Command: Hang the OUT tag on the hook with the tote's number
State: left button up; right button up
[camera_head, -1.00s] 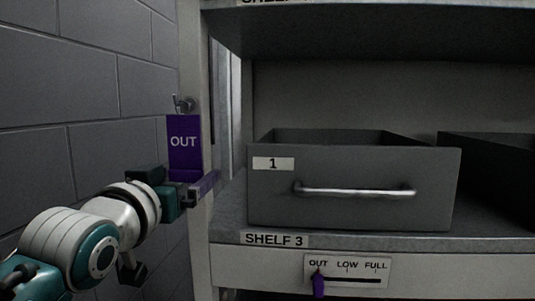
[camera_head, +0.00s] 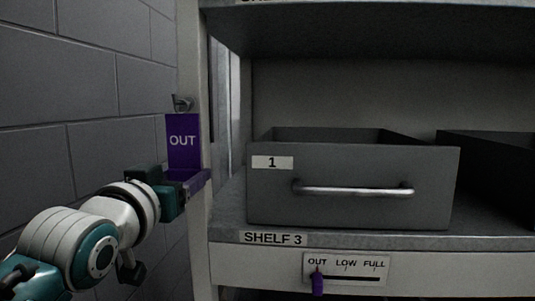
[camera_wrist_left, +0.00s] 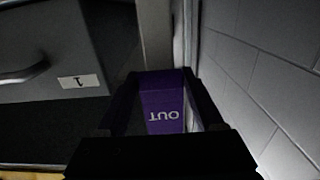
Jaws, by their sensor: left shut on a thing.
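The purple OUT tag (camera_head: 183,135) is upright at the left post of the shelf unit, its white lettering facing the head camera. A metal hook (camera_head: 182,103) shows just above the tag's top edge; I cannot tell whether the tag hangs on it. My left gripper (camera_head: 184,188) is shut on the tag's lower part. In the left wrist view the tag (camera_wrist_left: 163,98) shows upside down between the fingers. The grey tote (camera_head: 355,212), with a white label reading 1 (camera_head: 272,163), stands on the shelf to the right. My right gripper is not in view.
A block wall (camera_head: 85,100) is close on the left. The shelf edge (camera_head: 390,243) carries a SHELF 3 label (camera_head: 273,239) and a slider plate whose purple pointer (camera_head: 318,283) is at OUT. Another dark tote (camera_head: 490,175) stands at the right.

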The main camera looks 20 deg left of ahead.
pick_arm(q)
grip_shut()
jog(key=shift+s+d+p, duration=0.15)
jog(key=shift+s+p, duration=0.3)
jog(key=shift+s, duration=0.25)
jog(key=shift+s+d+p, duration=0.15)
jog(key=shift+s+p, duration=0.15)
jog(key=shift+s, duration=0.15)
jog(key=shift+p+v, duration=0.35)
jog(key=shift+v, duration=0.4)
